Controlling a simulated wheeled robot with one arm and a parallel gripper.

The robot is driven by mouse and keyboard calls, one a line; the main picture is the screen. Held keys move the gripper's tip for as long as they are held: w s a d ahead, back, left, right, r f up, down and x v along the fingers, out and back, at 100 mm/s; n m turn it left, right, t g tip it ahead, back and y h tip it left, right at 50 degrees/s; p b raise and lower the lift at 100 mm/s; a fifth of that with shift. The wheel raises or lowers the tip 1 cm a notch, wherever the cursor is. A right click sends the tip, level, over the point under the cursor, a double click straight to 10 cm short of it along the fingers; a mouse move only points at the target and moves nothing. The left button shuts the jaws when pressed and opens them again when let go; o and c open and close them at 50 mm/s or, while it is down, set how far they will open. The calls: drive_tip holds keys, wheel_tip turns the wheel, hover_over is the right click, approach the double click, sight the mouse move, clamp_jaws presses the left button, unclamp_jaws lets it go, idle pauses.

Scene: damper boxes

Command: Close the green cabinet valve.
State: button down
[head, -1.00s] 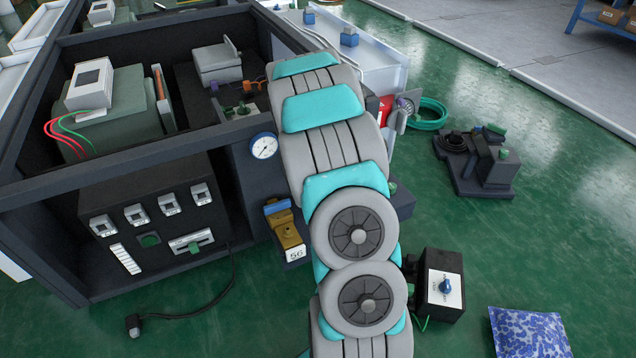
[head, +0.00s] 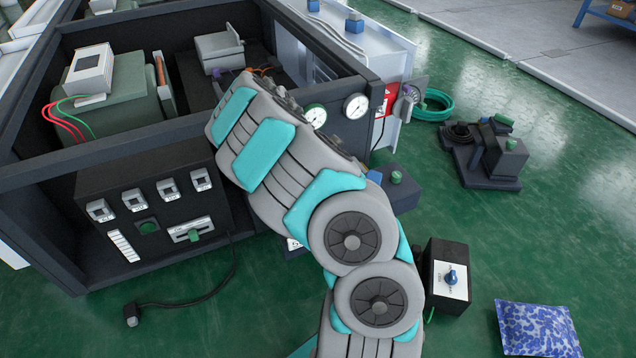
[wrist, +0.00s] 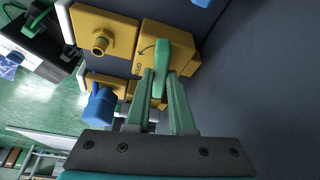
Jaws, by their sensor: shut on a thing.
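The green valve handle (wrist: 162,58) shows in the wrist view on a yellow valve body (wrist: 180,38) with a curved arrow marked on it. My gripper (wrist: 161,78) has its two green fingers on either side of the handle and is shut on it. In the head view my arm covers the gripper and the valve, so neither can be seen there. How far the handle is turned is hard to tell.
Beside it in the wrist view are a yellow fitting (wrist: 100,40) and a blue knob (wrist: 100,106). In the head view, the dark cabinet frame (head: 150,135) holds panels and gauges. A black switch box (head: 447,275) and a blue patterned bag (head: 537,330) lie on the green floor.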

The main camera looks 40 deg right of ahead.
drive_tip(key=shift+w+f+m+b, duration=0.1)
drive_tip(key=shift+m+b, duration=0.5)
drive_tip(key=shift+g, duration=0.3)
drive_tip(key=c, duration=0.8)
unclamp_jaws()
drive_tip(key=shift+v, duration=3.95)
drive_tip(key=shift+d, duration=0.1)
